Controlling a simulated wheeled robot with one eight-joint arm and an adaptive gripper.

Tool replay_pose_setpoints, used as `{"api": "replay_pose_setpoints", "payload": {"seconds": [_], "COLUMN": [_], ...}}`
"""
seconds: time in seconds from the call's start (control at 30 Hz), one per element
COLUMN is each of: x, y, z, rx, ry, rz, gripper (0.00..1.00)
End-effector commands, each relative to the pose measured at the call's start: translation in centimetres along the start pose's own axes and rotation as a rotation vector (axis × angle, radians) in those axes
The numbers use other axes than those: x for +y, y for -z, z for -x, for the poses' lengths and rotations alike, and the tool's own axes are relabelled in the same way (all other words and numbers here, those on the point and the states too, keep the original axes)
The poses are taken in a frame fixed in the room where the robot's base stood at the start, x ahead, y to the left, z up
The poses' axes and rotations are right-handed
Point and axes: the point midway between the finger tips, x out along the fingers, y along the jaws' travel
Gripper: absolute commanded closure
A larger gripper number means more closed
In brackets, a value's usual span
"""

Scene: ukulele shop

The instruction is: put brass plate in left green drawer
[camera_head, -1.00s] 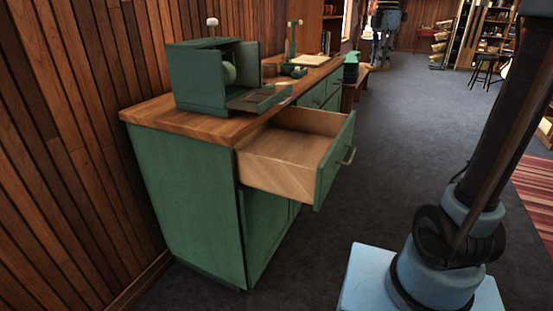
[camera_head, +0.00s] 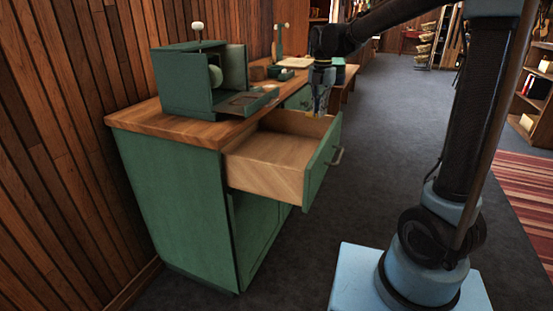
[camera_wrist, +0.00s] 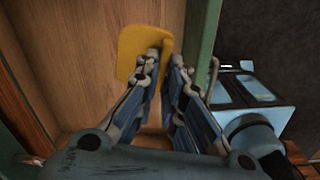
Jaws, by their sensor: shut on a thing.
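The brass plate (camera_wrist: 140,45) is a flat yellow piece with rounded corners, seen at the fingertips in the wrist view. My gripper (camera_wrist: 166,62) is shut on it; the fingers cover part of the plate. In the head view, my gripper (camera_head: 318,108) points down over the far front corner of the open drawer. The left green drawer (camera_head: 268,166) is pulled out, with a bare wooden inside and a green front with a metal handle. In the wrist view, the drawer floor (camera_wrist: 90,70) lies beneath the plate, and the green drawer front runs just right of it.
The green cabinet (camera_head: 180,200) has a wooden top. A green box-like device (camera_head: 185,85) with an open flap stands on it above the drawer. A small green tray (camera_head: 282,74) sits farther back.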

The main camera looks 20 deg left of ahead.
Motion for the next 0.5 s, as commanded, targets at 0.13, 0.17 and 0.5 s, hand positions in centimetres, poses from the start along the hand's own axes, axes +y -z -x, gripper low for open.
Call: {"api": "replay_pose_setpoints", "payload": {"seconds": [0.13,0.17,0.5], "x": [1.4,1.5,1.9], "y": [2.6,2.9,3.9], "z": [-3.3,-3.8,-8.2], "rx": [0.0,0.0,0.0], "ry": [0.0,0.001,0.001], "rz": [0.137,0.155,0.212], "gripper": [1.0,1.0,1.0]}}
